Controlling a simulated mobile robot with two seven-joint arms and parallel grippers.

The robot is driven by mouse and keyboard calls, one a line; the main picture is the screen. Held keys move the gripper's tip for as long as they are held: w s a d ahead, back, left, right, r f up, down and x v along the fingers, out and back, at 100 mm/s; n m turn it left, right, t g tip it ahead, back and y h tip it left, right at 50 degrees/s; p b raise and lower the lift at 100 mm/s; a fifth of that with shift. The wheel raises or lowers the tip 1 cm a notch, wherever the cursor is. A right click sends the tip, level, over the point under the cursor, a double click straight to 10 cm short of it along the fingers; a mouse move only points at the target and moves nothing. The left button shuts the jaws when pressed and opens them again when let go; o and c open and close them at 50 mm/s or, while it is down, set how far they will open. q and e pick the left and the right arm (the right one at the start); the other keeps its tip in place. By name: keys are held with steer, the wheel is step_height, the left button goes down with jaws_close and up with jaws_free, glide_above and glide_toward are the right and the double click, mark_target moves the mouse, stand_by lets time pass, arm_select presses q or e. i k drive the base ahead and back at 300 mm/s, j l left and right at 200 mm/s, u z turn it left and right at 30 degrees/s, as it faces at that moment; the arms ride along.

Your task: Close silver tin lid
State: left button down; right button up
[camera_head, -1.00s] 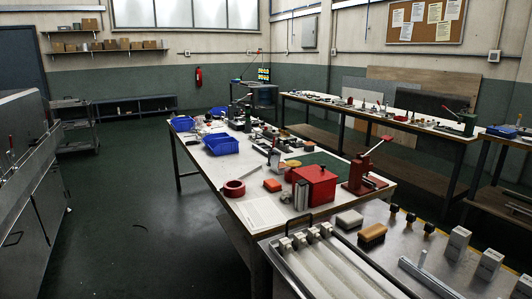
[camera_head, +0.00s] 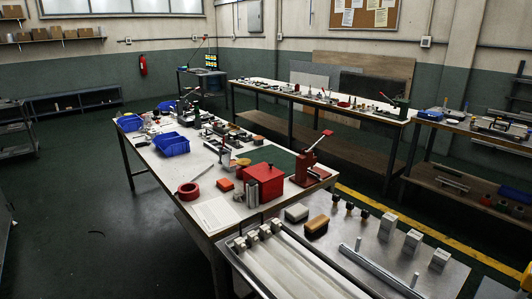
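I cannot make out a silver tin or its lid for certain at this distance. Small silver-grey upright pieces (camera_head: 252,194) stand on the white-topped table (camera_head: 212,215) at the left side of a red box (camera_head: 265,181); I cannot tell whether any is a tin. Neither of my grippers is in view.
A metal bench (camera_head: 378,250) with a roller tray, a brown brush (camera_head: 316,227) and several pale blocks fills the front. Blue bins (camera_head: 172,144), a red tape ring (camera_head: 188,190) and a red lever press (camera_head: 309,167) are on the table. The floor at left is clear.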

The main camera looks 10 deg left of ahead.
mark_target(226, 154)
steer(key=i+j+z, duration=0.1)
steer(key=j+z, duration=1.15)
steer(key=j, duration=0.35)
steer(key=k+j, duration=0.1)
steer(key=j, duration=0.35)
steer(key=j+z, duration=0.1)
steer(key=j, duration=0.35)
steer(key=k+j+z, duration=0.1)
steer(key=j, duration=0.35)
steer(key=k+j, duration=0.15)
steer(key=j, duration=0.3)
